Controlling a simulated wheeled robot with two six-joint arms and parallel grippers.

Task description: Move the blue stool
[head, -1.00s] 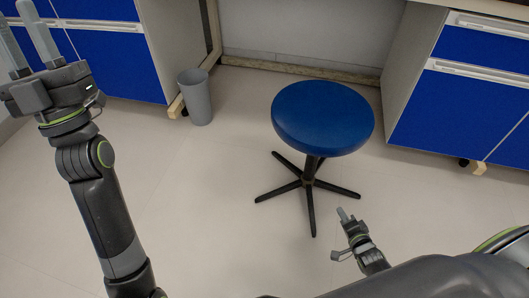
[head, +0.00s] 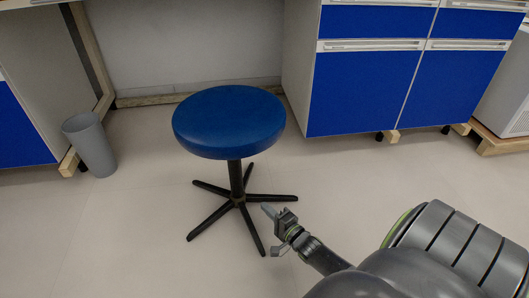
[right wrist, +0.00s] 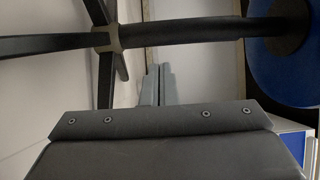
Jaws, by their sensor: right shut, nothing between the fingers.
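The blue stool (head: 229,122) stands upright on the floor, with a round blue seat, a black column and several black legs. My right gripper (head: 267,210) is low, at the right of the stool's base in the head view. Its fingers are together with nothing between them, and they overlap the leg area in the picture; I cannot tell if they touch. In the right wrist view the shut fingers (right wrist: 158,80) point toward the stool's column (right wrist: 180,31), with the legs at left and the seat at right edge. My left gripper is out of view.
A grey bin (head: 91,145) stands at the left by a wooden bench frame. Blue-fronted cabinets (head: 363,90) stand behind at the right, with a gap under the bench behind the stool. The floor (head: 140,235) at front left is clear.

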